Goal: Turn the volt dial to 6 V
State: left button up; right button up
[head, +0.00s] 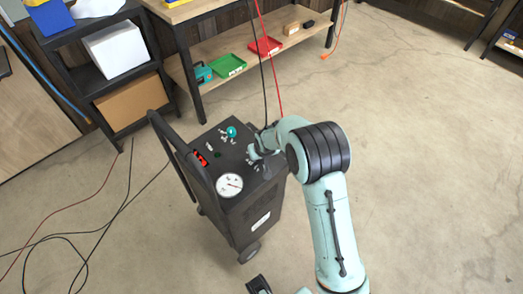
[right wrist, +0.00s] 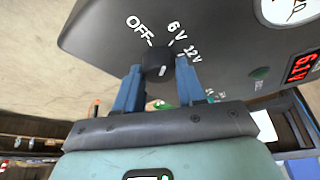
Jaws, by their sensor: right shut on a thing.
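The volt dial (right wrist: 158,64) is a black knob on the dark panel of a black wheeled charger cart (head: 245,210). In the right wrist view the labels OFF, 6 V and 12 V stand around it, with short tick marks. A white mark shows on the knob; I cannot tell exactly which label it points at. My right gripper (right wrist: 157,88) has its two blue fingers shut on the knob, one on each side. In the head view the right gripper (head: 254,154) is at the panel's right part, and the knob is hidden there.
A red display (right wrist: 302,68) appears to read 6.1 V. A round white gauge (head: 229,185) and a teal knob (head: 231,132) are on the panel. A black handle (head: 178,148) rises at the cart's left. A workbench (head: 240,65) stands behind; floor at right is clear.

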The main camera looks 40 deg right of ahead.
jog(key=shift+a+r+m+p, duration=0.1)
jog(key=shift+r+m+p, duration=0.05)
jog(key=shift+m+p, duration=0.2)
pick_arm(q)
jog(key=shift+w+r+p, duration=0.15)
jog(key=shift+r+p, duration=0.35)
jog(key=shift+r, duration=0.25)
jog(key=shift+w+r+p, duration=0.15)
jog(key=shift+r+p, duration=0.3)
jog(key=shift+r, duration=0.3)
pick_arm(e)
jog(key=shift+m+g+h, duration=0.3)
jog(key=shift+m+h, duration=0.3)
jog(key=shift+m, duration=0.75)
jog(key=o, duration=1)
pick_arm(q)
jog(key=r+p, duration=0.1)
jog(key=w+r+p, duration=0.1)
jog(key=r+p, duration=0.1)
jog(key=shift+w+r, duration=0.25)
pick_arm(e)
jog(key=v, duration=1.3)
